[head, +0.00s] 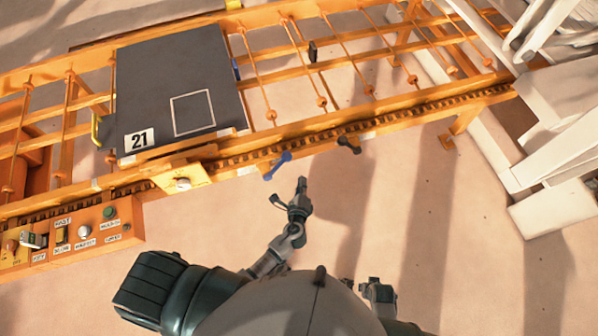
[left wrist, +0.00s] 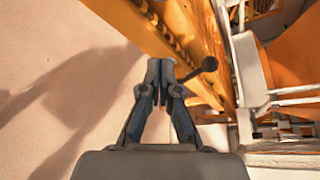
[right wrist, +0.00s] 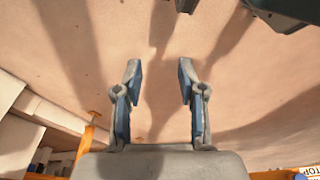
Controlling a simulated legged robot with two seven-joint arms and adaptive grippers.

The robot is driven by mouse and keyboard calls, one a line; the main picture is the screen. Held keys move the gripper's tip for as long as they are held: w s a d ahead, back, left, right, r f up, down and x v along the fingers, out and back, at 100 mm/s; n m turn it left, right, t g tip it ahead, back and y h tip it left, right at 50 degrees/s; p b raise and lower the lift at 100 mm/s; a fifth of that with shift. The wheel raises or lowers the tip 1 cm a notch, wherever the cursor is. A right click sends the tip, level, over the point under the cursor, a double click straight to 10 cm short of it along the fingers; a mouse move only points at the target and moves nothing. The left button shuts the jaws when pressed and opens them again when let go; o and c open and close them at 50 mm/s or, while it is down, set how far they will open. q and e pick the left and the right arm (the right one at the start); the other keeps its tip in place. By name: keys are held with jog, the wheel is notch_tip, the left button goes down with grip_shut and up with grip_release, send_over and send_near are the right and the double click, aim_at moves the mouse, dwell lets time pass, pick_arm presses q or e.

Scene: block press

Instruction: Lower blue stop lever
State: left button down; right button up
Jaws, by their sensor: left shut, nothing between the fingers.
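The blue stop lever (head: 278,165) sticks out from the front rail of the orange conveyor (head: 240,150), slanting down to the left in the head view. My left gripper (head: 302,183) is shut and empty, just below and right of the blue lever, apart from it. In the left wrist view its fingertips (left wrist: 160,64) meet, and a dark round-ended lever (left wrist: 208,64) shows to their right. My right gripper (head: 376,288) is low, near my body. In the right wrist view its fingers (right wrist: 158,70) are apart with only floor between them.
A dark lever (head: 349,144) sits farther right on the same rail. A dark panel marked 21 (head: 180,80) lies on the conveyor. A control box (head: 90,232) with buttons is at lower left. White framework (head: 560,150) stands at right. Floor below the rail is clear.

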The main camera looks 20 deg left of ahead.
pick_arm(q)
jog(key=w+a, duration=0.4)
jog(key=w, duration=0.3)
jog(key=shift+w+a+f+p, duration=0.2)
jog(key=shift+a+p, duration=0.1)
jog(key=shift+a, duration=0.05)
pick_arm(e)
jog(key=shift+s+f, duration=0.2)
jog(key=shift+f, duration=0.35)
pick_arm(q)
jog(key=shift+a, duration=0.1)
pick_arm(e)
jog(key=shift+r, duration=0.1)
